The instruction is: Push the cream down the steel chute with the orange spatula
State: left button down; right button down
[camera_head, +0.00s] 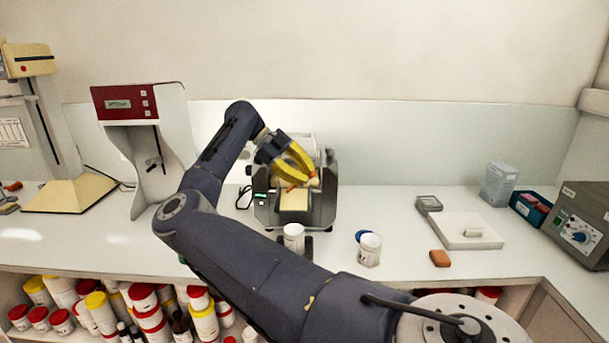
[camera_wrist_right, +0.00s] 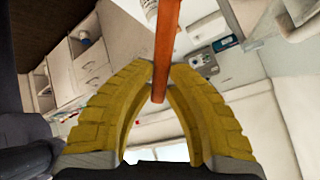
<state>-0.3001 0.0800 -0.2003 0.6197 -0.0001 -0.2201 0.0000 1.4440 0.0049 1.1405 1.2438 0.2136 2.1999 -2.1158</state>
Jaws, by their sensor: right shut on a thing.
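The mill (camera_head: 325,208) stands on the bench, steel-grey with a green-lit display on its left. A pale cream-coloured patch (camera_head: 294,200) shows at its middle front; I cannot tell cream from bare surface there, and the steel chute is not clear. My right gripper (camera_head: 308,178), with yellow fingers, is above the mill. In the right wrist view the gripper (camera_wrist_right: 160,72) is shut on the orange spatula (camera_wrist_right: 166,38), whose orange shaft passes between the fingertips. In the head view only small orange bits show at the fingers. My left gripper is not in view.
A white jar (camera_head: 294,236) stands right in front of the mill. A brown block (camera_head: 440,258) and a white plate (camera_head: 468,240) lie further right. The bench between them is clear.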

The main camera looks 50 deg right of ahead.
jog(key=shift+w+d+f, duration=0.15)
jog(key=shift+d+f, duration=0.05)
jog(key=shift+f, duration=0.3)
jog(key=s+a+f, duration=0.2)
jog(key=s+a, duration=0.1)
jog(key=a, duration=0.1)
jog(key=shift+s+a+f, duration=0.15)
jog(key=shift+a+f, duration=0.15)
jog(key=shift+a, duration=0.05)
dwell(0.8)
jog(key=shift+d, duration=0.1)
jog(key=shift+w+d+r, duration=0.45)
jog(key=shift+w+d, duration=0.1)
jog(key=shift+d, duration=0.2)
jog(key=shift+w+d+r, duration=0.4)
jog(key=shift+w+d, duration=0.15)
jog(key=shift+d, duration=0.2)
jog(key=shift+w+d+r, duration=0.45)
jog(key=shift+w+d, duration=0.1)
jog(key=shift+d, duration=0.2)
jog(key=shift+s+d+f, duration=0.1)
jog(key=shift+s+d, duration=0.5)
jog(key=shift+s, duration=0.3)
jog(key=shift+s+d, duration=0.6)
jog(key=shift+s, duration=0.25)
jog(key=s+a+f, duration=0.2)
jog(key=s+a, duration=0.1)
jog(key=a, duration=0.1)
jog(key=shift+a+f, duration=0.2)
jog(key=shift+a, duration=0.1)
